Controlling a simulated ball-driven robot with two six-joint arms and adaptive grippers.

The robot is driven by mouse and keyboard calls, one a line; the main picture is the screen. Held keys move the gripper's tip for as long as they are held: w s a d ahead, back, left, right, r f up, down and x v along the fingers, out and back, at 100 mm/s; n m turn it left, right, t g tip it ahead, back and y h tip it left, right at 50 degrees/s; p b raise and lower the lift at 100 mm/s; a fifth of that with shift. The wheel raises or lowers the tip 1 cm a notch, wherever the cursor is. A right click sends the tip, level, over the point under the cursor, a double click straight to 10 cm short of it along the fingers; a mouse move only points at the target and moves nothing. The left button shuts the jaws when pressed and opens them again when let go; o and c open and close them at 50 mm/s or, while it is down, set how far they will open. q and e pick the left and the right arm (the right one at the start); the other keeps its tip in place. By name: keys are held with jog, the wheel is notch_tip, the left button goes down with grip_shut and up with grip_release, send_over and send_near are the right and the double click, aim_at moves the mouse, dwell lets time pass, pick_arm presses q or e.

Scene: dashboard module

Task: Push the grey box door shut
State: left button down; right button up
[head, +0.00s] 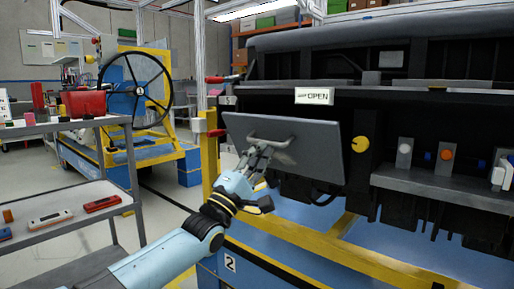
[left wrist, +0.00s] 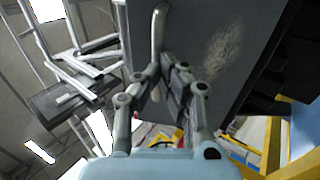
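The grey box door (head: 315,148) is a flat dark grey panel that stands tilted out from the dashboard, below a small OPEN sign (head: 314,96). A pale bar handle (head: 285,155) is on its face. My left gripper (head: 261,149) is at this handle, with its fingers drawn in close about the bar. In the left wrist view the handle (left wrist: 159,32) runs down to the fingertips (left wrist: 164,72), and the door (left wrist: 225,45) fills the upper middle. The door hides the box opening behind it. My right gripper is not in view.
The dashboard (head: 400,75) carries a yellow knob (head: 360,144) and a ledge (head: 440,188) with small switches right of the door. A yellow frame (head: 300,238) runs below. A grey shelf cart (head: 75,215) with tools stands at left. A steering wheel (head: 142,91) is farther back.

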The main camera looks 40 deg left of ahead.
aim_at(272, 128)
pick_arm(q)
jog(key=shift+w+r+g+p, duration=0.3)
jog(key=shift+r+g+p, duration=0.2)
jog(key=shift+r+p, duration=0.35)
jog(key=shift+w+r+p, duration=0.15)
jog(key=shift+r+p, duration=0.05)
jog(key=shift+p, duration=0.15)
jog(key=shift+w+d+r+g+p, duration=0.1)
jog(key=shift+w+r+g+p, duration=0.45)
jog(key=shift+g+p, duration=0.15)
jog(key=shift+w+r, duration=0.25)
jog(key=shift+w, duration=0.3)
jog(key=shift+w+d+r, duration=0.1)
jog(key=shift+w+r, duration=0.35)
jog(key=shift+w, duration=0.15)
jog(key=shift+r, duration=0.1)
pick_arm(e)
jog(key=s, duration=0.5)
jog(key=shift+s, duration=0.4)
pick_arm(q)
jog(key=shift+w+r, duration=0.15)
jog(key=shift+r, duration=0.05)
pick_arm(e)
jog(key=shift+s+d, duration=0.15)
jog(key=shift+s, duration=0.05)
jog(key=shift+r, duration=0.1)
